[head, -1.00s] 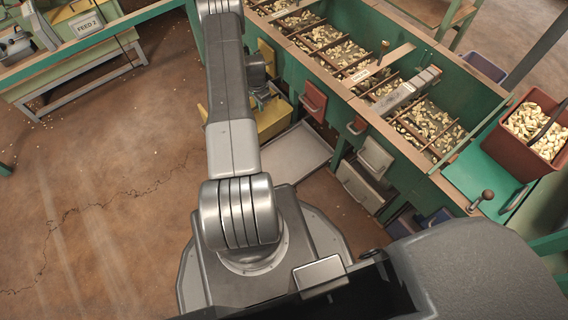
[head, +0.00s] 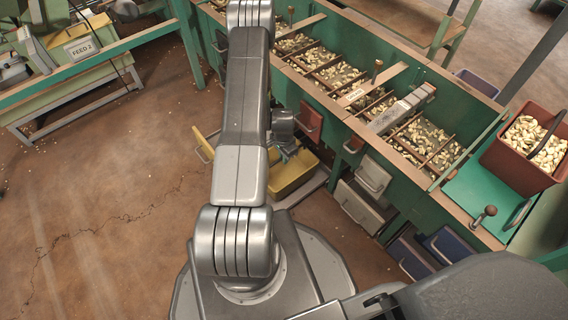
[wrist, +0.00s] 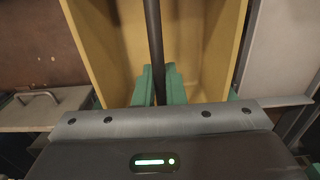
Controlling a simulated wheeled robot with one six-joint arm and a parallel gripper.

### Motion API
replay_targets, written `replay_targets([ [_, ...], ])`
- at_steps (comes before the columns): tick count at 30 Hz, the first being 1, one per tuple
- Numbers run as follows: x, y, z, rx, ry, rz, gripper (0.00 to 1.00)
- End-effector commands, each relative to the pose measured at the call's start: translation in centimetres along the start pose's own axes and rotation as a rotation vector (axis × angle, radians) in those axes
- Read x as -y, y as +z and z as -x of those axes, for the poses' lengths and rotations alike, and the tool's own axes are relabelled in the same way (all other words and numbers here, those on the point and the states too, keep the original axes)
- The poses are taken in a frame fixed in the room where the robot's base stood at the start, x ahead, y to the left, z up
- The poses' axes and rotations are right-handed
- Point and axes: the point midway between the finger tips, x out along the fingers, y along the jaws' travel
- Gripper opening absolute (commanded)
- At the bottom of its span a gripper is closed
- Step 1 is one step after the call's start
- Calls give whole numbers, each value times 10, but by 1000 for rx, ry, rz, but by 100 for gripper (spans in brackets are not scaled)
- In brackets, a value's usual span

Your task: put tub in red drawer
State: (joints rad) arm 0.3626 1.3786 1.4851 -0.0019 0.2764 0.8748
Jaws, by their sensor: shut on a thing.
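The yellow tub (head: 292,177) is partly hidden behind my arm in the head view, low in front of the green hopper unit. In the wrist view its yellow inside (wrist: 205,60) shows, with a dark handle bar running across it. My gripper (wrist: 161,86) has green fingers closed on that bar. The red drawer (head: 309,121) is a small red front with a handle in the hopper unit's side, just above and right of the tub. It appears closed.
White drawers (head: 357,206) and blue drawers (head: 448,245) are farther right along the unit. Nut-filled hoppers (head: 420,140) run along its top. A red-brown bucket of nuts (head: 522,165) stands on a green shelf at right. The floor (head: 110,210) at left is clear.

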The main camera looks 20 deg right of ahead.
Motion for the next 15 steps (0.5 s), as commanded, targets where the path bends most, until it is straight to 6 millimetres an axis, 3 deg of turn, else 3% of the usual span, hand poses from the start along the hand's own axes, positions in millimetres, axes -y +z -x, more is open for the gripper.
replay_targets([
  [4, -3, 0, -9, 0, 1, 1, 0],
  [9, -3, 1, -34, 1, 1, 1, 0],
  [15, -2, 0, -34, -1, 0, 1, 0],
])
